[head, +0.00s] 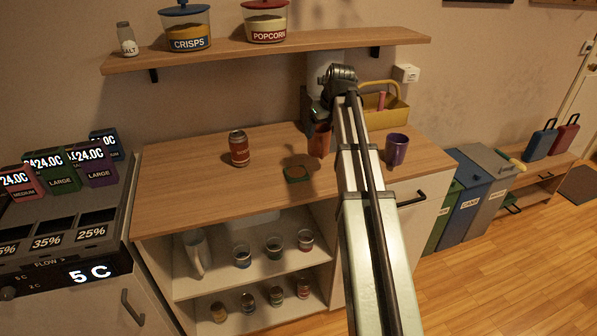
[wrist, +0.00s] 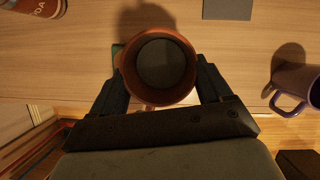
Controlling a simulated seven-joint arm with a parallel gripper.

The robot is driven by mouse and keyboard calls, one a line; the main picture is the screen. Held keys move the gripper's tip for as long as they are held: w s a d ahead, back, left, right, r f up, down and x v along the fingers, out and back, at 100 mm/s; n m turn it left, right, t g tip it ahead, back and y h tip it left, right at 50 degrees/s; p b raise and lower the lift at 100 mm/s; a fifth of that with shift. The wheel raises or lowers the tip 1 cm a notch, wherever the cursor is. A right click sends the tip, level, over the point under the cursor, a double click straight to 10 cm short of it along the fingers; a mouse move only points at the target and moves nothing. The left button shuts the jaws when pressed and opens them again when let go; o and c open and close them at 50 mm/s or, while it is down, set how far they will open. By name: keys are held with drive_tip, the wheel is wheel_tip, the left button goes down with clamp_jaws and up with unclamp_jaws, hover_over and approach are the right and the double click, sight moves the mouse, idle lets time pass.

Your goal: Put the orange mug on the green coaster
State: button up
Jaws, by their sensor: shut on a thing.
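The orange mug (head: 320,140) is upright in my gripper (head: 319,112), which is shut on it. It appears to be held a little above the wooden counter. In the wrist view, I look down into the mug (wrist: 160,68), with a finger of my gripper (wrist: 160,82) on each side. The green coaster (head: 297,174) lies flat on the counter, to the left of the mug and nearer the front edge in the head view. In the wrist view, only a sliver of the coaster (wrist: 117,52) shows at the mug's left; the mug hides the rest.
A soda can (head: 239,149) stands left of the coaster. A purple mug (head: 396,149) stands to the right. A yellow caddy (head: 384,112) is at the back right, partly behind my arm. A shelf (head: 230,52) with jars hangs above. The counter's left part is clear.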

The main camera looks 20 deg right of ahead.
drive_tip(key=shift+s+a+r+n, duration=0.5)
drive_tip(key=shift+a+r+n, duration=0.6)
drive_tip(key=shift+a+r, duration=1.95)
wheel_tip(320, 180, down, 11)
drive_tip(key=a, duration=0.1)
drive_tip(key=shift+a+f+y, duration=0.2)
drive_tip(key=shift+a+y, duration=0.1)
drive_tip(key=shift+y, duration=0.1)
drive_tip(key=shift+f, duration=0.1)
drive_tip(key=o, duration=1.8)
drive_tip(key=v, duration=1.2)
drive_tip(key=shift+w, duration=0.15)
